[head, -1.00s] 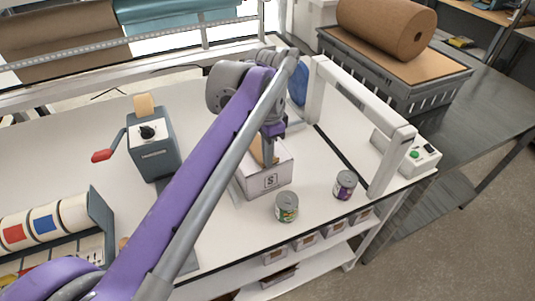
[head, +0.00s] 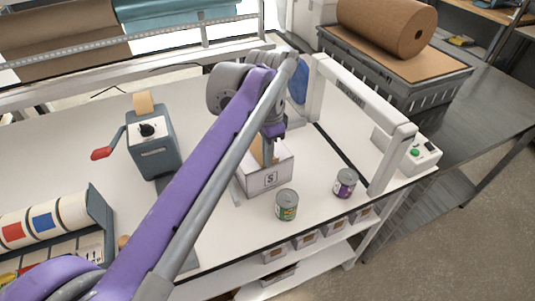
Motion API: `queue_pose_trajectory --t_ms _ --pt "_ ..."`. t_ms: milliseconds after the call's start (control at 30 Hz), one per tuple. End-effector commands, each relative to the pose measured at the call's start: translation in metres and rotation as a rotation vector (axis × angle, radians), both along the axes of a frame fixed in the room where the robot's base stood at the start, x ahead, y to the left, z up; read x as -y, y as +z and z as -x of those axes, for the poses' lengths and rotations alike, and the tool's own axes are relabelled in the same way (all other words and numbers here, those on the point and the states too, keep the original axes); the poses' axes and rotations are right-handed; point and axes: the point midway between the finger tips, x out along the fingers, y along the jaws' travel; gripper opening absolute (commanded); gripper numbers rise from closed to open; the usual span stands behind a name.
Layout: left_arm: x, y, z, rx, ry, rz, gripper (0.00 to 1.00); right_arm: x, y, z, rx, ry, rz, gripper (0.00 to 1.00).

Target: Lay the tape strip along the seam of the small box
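The small box (head: 271,181) is white with a dark "S" on its front and stands on the white table, right of centre. A tan strip (head: 258,149), which looks like the tape strip, stands at the top of the box beside my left gripper. My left gripper (head: 268,155) points down at the top of the box. Its fingertips are small and partly hidden, so I cannot tell whether they are open or shut on the strip. My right gripper is not in view.
Two cans, one green-labelled (head: 286,205) and one purple-labelled (head: 345,183), stand right of the box. A grey tape dispenser (head: 152,146) with a red-handled crank stands left. A white arch frame (head: 363,106) and a control box with a green button (head: 413,153) are at the right.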

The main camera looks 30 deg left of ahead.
Motion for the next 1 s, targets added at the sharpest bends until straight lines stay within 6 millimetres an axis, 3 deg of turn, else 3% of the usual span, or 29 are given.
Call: queue_pose_trajectory --t_ms 233,433,767,1000 --pt "0.000 0.000 0.000 0.000 0.000 0.000 0.00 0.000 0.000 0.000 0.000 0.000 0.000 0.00" --pt "0.000 0.000 0.000 0.000 0.000 0.000 0.37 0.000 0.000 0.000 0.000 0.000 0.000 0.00" --pt "0.000 0.001 0.000 0.000 0.000 0.000 0.37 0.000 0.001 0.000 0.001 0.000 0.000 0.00" --pt "0.000 0.014 0.000 0.001 0.000 0.001 0.37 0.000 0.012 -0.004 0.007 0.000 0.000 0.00"
